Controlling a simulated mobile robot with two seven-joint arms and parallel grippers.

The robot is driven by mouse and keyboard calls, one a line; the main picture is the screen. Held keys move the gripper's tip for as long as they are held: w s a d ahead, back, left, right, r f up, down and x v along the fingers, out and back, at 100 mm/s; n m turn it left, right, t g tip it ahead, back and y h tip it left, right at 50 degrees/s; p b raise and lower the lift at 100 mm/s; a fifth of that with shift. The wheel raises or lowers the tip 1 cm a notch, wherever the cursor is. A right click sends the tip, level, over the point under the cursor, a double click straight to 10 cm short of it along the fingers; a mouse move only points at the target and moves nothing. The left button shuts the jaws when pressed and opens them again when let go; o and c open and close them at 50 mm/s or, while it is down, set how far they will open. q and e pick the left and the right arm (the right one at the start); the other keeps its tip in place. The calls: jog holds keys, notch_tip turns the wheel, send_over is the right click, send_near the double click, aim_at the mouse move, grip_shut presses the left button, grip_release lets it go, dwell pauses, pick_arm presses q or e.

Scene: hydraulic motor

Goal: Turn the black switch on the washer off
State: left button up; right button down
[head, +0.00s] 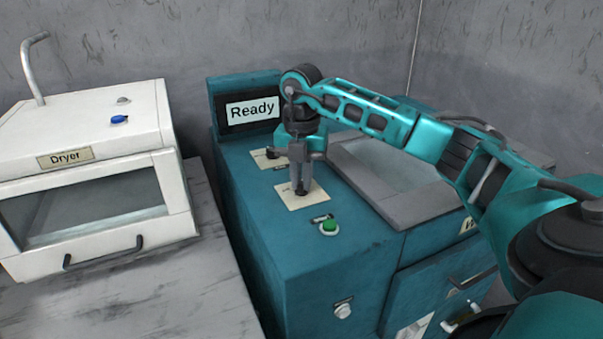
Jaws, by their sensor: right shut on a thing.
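The teal washer (260,220) stands in the middle, with a screen (252,109) at its back that reads "Ready". On its top are two cream plates. The nearer plate (312,201) carries a black switch (302,191), mostly hidden by my right gripper. My right gripper (301,187) points down and is shut on this switch. The farther plate (263,163) has another black switch (272,153), partly behind the gripper. Which way the held switch is set cannot be told. My left gripper is out of view.
A green button (329,227) lies just in front of the nearer plate. A grey-framed glass lid (395,175) is to the right, beneath my right arm. A white dryer (90,180) with a blue button (119,119) stands on the grey table (150,290) at left.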

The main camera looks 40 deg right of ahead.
aim_at(301, 182)
jog(key=n+p, duration=0.1)
jog(key=n, duration=0.1)
jog(key=shift+r+n, duration=0.15)
jog(key=shift+n, duration=0.15)
jog(key=n+p, duration=0.2)
jog(key=n, duration=0.7)
jog(key=shift+p, duration=0.35)
jog(key=n, duration=0.4)
jog(key=shift+n, duration=0.4)
jog(key=c, duration=1.1)
grip_release()
jog(key=shift+c, duration=0.2)
notch_tip(301, 182, up, 13)
jog(key=shift+p, duration=0.35)
